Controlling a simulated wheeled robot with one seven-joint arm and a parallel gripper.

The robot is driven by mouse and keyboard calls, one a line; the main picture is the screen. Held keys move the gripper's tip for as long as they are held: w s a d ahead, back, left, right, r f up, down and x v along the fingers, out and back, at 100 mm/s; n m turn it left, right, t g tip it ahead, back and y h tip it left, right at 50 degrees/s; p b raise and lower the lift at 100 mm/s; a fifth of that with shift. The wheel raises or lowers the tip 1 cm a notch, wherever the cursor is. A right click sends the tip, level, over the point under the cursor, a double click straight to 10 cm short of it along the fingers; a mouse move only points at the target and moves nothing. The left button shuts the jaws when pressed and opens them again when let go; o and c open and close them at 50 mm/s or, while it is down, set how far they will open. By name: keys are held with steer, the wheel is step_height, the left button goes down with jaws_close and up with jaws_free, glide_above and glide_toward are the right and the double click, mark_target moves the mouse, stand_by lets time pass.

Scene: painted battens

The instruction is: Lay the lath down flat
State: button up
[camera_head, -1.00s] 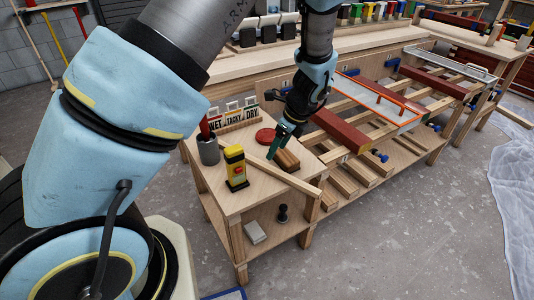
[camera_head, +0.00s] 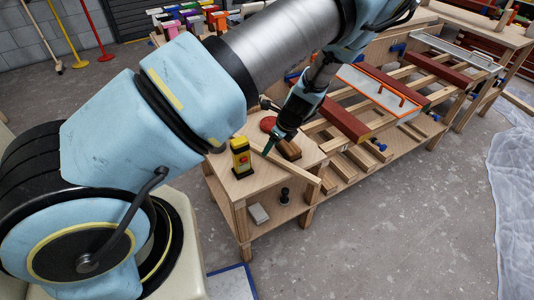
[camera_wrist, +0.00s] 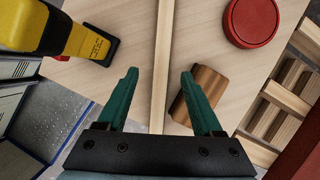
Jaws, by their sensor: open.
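The lath is a long, narrow, pale wooden strip (camera_head: 296,177) on the small wooden table, reaching past its front right edge. In the wrist view the lath (camera_wrist: 163,50) runs away from me between the fingers. I cannot tell surely whether it stands on edge or lies on its broad face. My gripper (camera_wrist: 160,72) has green fingers, open, one on each side of the lath with gaps to both. In the head view my gripper (camera_head: 268,148) is low over the table, and my arm hides the table's back part.
A brown wooden block (camera_wrist: 200,92) lies close by the right finger. A red round disc (camera_wrist: 252,20) is beyond it. A yellow and black device (camera_head: 241,158) stands left of the lath. A rack with red battens (camera_head: 343,119) is to the right.

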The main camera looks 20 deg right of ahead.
steer(key=shift+p+x, duration=0.6)
steer(key=shift+x, duration=1.55)
steer(key=shift+w, duration=0.2)
jaws_close()
